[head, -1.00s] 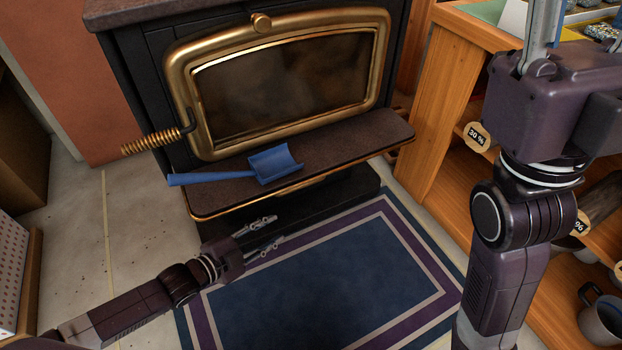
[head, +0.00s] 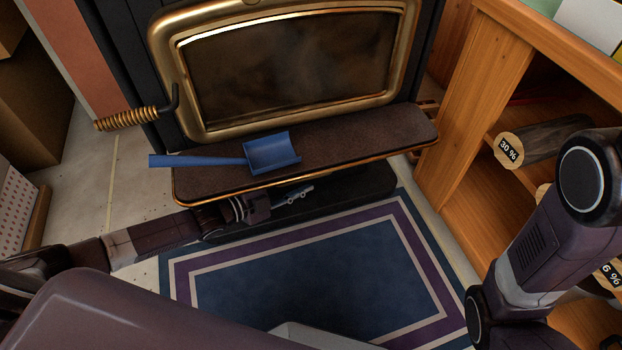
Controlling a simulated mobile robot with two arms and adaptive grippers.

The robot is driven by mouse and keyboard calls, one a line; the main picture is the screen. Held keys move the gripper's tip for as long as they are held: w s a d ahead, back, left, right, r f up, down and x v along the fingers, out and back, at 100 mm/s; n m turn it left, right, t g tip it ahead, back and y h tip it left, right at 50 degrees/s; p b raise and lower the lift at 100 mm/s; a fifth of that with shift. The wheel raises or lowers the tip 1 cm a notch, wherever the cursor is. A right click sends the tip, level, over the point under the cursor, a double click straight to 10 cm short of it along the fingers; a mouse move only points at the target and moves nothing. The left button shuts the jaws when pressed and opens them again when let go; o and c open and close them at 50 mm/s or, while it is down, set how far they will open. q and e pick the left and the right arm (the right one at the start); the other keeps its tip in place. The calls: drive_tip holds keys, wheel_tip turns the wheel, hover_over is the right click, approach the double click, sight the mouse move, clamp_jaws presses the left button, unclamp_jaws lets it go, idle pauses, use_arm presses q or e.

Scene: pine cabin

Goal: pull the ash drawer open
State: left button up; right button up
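The black stove has a brass-framed glass door (head: 290,72) and a brown ledge (head: 365,137) with a brass front edge. I cannot make out the ash drawer; the area under the ledge is dark and partly covered by the ledge and my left arm. My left gripper (head: 295,195) is just below the ledge's front edge, near the dark stove base (head: 350,197). Its fingers are small and seen nearly edge-on, so their gap and any contact are unclear. My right arm shows at the right, but its gripper is out of view.
A blue shovel (head: 270,153) lies on the ledge, above my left gripper. A coiled brass handle (head: 127,118) sticks out at the stove's left. A blue rug (head: 310,260) covers the floor in front. A wooden shelf unit (head: 480,120) stands at the right.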

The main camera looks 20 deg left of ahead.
use_arm(q)
drive_tip(key=shift+b+x, duration=0.7)
drive_tip(key=shift+x, duration=0.95)
drive_tip(key=shift+c, duration=0.3)
clamp_jaws()
